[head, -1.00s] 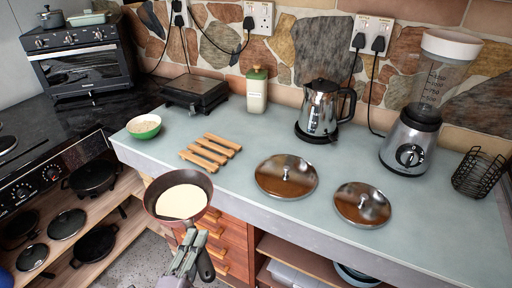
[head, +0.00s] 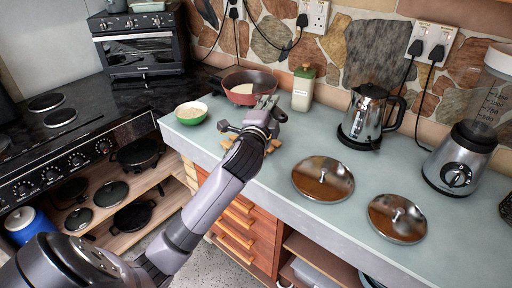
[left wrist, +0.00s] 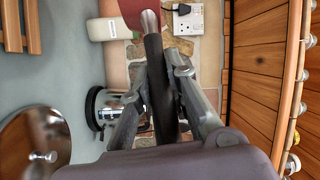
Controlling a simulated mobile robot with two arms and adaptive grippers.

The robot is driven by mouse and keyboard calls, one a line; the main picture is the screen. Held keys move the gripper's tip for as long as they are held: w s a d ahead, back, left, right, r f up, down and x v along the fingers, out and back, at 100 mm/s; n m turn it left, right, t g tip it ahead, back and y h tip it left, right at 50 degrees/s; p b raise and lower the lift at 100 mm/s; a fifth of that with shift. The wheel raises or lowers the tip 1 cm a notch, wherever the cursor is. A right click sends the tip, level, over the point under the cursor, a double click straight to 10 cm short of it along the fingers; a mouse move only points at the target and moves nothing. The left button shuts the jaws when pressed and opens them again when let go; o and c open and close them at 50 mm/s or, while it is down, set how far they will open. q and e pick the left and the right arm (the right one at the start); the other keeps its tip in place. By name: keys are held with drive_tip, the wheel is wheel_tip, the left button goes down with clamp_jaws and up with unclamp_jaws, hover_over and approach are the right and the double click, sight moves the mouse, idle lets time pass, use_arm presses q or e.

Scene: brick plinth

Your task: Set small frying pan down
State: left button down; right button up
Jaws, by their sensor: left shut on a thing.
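The small frying pan (head: 250,88) is reddish-brown outside, with a pale cream content inside. In the head view it is at the back of the counter, left of the green-lidded jar, over the spot of the black press. I cannot tell whether it touches anything below. My left gripper (head: 265,104) is shut on its dark handle; the handle (left wrist: 157,85) runs between the fingers in the left wrist view, with only part of the pan's red side (left wrist: 134,10) showing at the top edge. My right gripper is not in view.
The wooden trivet (left wrist: 22,28) lies on the counter, mostly hidden by my arm in the head view. A green bowl (head: 191,114) stands left, the jar (head: 303,88) and kettle (head: 368,115) right. Two lids (head: 322,181) (head: 398,218) lie on the counter, with clear space around them.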

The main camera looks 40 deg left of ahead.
use_arm(q)
wheel_tip(320, 180, down, 19)
drive_tip(key=shift+f+b, duration=0.15)
drive_tip(key=shift+b, duration=1.05)
drive_tip(key=shift+f, duration=0.1)
drive_tip(key=c, duration=1.6)
unclamp_jaws()
drive_tip(key=shift+o, duration=0.2)
drive_tip(key=shift+s, duration=0.1)
drive_tip(key=b+v, duration=0.2)
drive_tip(key=v, duration=1)
